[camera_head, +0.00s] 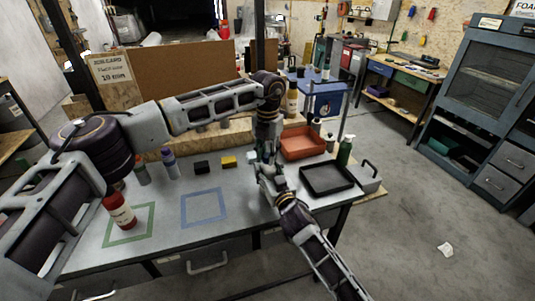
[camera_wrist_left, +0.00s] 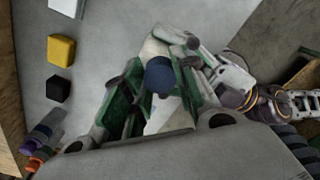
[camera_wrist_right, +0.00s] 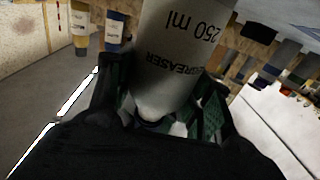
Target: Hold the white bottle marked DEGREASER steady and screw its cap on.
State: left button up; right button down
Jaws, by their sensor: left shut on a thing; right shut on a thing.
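The white bottle (camera_wrist_right: 172,60) stands upright, though the right wrist view shows it upside down, with DEGREASER and 250 ml on its side. My right gripper (camera_head: 267,176) is shut on the bottle; its green-padded fingers flank it in the right wrist view. My left gripper (camera_head: 264,152) points down from above, close over the right one. In the left wrist view it is shut on the dark blue cap (camera_wrist_left: 159,75), with white bottle surface beneath. How far the cap sits on the neck is hidden. The grippers hide most of the bottle in the head view.
A red bottle (camera_head: 121,211) stands at the green outline; the blue outline (camera_head: 204,207) is empty. A black block (camera_head: 202,168), a yellow block (camera_head: 228,162) and two bottles stand behind. An orange tray (camera_head: 302,143), a black tray (camera_head: 326,179) and a green bottle (camera_head: 345,151) are at the right.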

pick_arm(q)
grip_shut()
jog(key=o, duration=1.1)
grip_release()
jog(key=shift+o, duration=0.2)
jog(key=shift+r, duration=0.1)
notch_tip(320, 180, up, 12)
pick_arm(e)
jog(key=c, duration=0.5)
grip_release()
jog(key=shift+c, duration=0.2)
